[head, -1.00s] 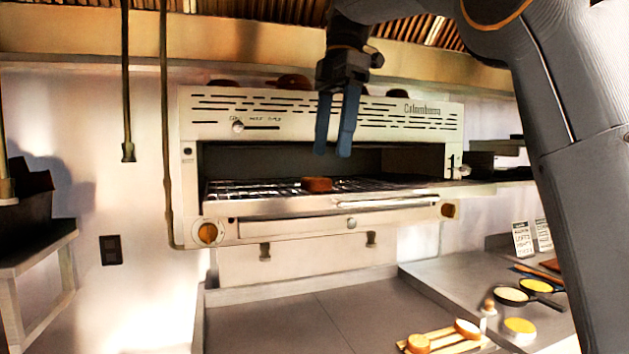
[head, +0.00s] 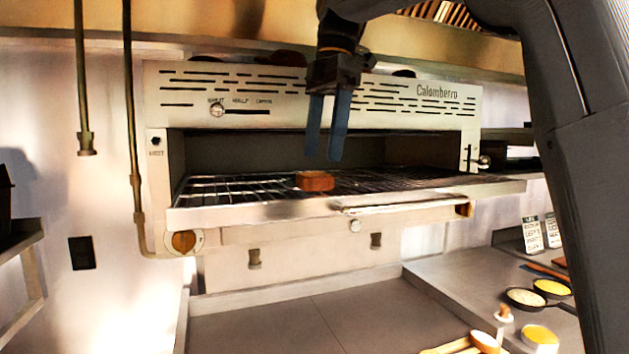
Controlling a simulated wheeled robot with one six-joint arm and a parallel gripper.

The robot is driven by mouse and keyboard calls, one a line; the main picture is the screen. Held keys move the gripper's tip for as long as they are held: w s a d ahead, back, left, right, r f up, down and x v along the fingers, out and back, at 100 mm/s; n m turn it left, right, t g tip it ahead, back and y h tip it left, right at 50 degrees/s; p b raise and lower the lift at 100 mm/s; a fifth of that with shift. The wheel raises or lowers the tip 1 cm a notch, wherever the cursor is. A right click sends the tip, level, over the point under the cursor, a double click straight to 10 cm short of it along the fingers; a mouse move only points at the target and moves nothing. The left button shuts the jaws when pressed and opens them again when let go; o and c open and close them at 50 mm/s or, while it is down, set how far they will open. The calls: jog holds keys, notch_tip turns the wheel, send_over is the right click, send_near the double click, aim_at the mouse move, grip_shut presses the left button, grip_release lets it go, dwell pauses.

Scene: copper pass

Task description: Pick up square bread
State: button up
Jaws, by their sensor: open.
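The square bread (head: 315,181) is a small reddish-brown block. In the picture the fingertips are just above the bread. They are apart from it, and how far in front of it they are is hard to tell.
The grill's upper housing (head: 300,98) stands behind the fingers, and a front handle bar (head: 400,203) runs below the rack. A steel counter (head: 280,323) below is mostly clear. Pans (head: 525,298) and a wooden board (head: 450,346) with bread are at the right.

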aim_at(315, 174)
jog(key=f+p, duration=0.1)
jog(key=f, duration=0.1)
jog(key=a+f, duration=0.1)
jog(key=shift+s+a+f+p, duration=0.1)
jog(key=shift+s+f+p, duration=0.1)
jog(key=shift+f+p, duration=0.2)
jog(key=shift+f, duration=0.5)
jog(key=c, duration=1.1)
jog(key=shift+c, duration=0.2)
notch_tip(315, 174, up, 9)
jog(key=b, duration=0.2)
jog(key=shift+w+r, duration=0.15)
jog(key=shift+r, duration=0.05)
